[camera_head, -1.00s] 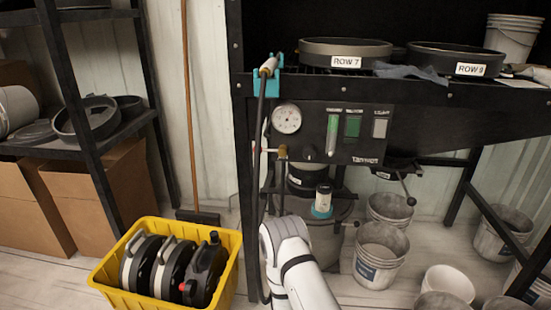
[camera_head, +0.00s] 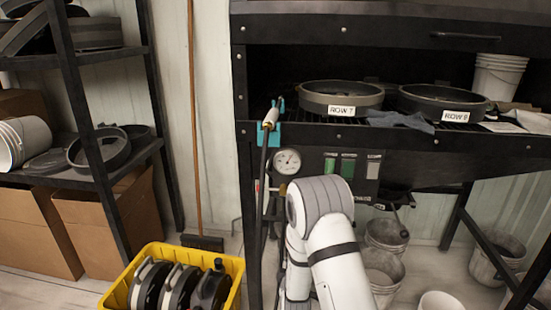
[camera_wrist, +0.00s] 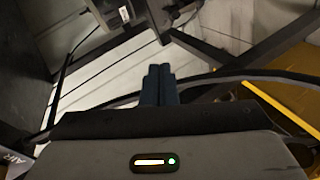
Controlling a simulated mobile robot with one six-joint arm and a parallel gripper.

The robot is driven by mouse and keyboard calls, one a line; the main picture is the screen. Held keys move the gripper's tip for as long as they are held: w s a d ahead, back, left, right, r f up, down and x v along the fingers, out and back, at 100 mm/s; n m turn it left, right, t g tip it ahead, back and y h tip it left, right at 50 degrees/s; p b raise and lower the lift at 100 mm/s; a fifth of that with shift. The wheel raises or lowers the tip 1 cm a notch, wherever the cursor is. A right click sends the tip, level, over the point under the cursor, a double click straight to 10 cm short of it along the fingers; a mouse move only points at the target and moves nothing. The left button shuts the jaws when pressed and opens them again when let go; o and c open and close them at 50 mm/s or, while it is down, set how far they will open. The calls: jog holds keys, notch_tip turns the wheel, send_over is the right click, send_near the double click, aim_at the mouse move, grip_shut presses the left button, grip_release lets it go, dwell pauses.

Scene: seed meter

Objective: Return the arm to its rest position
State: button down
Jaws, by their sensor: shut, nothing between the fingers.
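My arm, white and grey with dark bands, rises in front of the black bench in the head view and covers part of the gauge panel. My gripper is hidden behind the arm there. In the wrist view my gripper (camera_wrist: 158,84) shows as two dark blue fingers pressed together, with nothing between them. Beyond the fingers are the pale floor, dark bars, a dark hose and part of a yellow crate (camera_wrist: 290,75) at the right.
The yellow crate (camera_head: 236,288) with several dark discs stands left of my arm. Buckets (camera_head: 381,272) stand below.

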jog(key=s+d+r+m+g+p, duration=0.2)
jog(key=s+r+p, duration=0.15)
jog(key=r, duration=0.65)
jog(key=s+d+r+m+g+p, duration=0.1)
jog(key=s+r+m+g+p, duration=0.3)
jog(key=r, duration=0.7)
jog(key=s+d+r+m+t+p, duration=0.1)
jog(key=s+d+r+p, duration=0.3)
jog(key=r, duration=0.6)
jog(key=s+d+r+m+g+p, duration=0.3)
jog(key=s+r+m+g+p, duration=0.3)
jog(key=s+r+p, duration=0.7)
jog(key=s+r+m, duration=0.1)
jog(key=s+r, duration=0.7)
jog(key=s, duration=0.2)
jog(key=shift+s+m, duration=0.2)
jog(key=shift+m, duration=0.1)
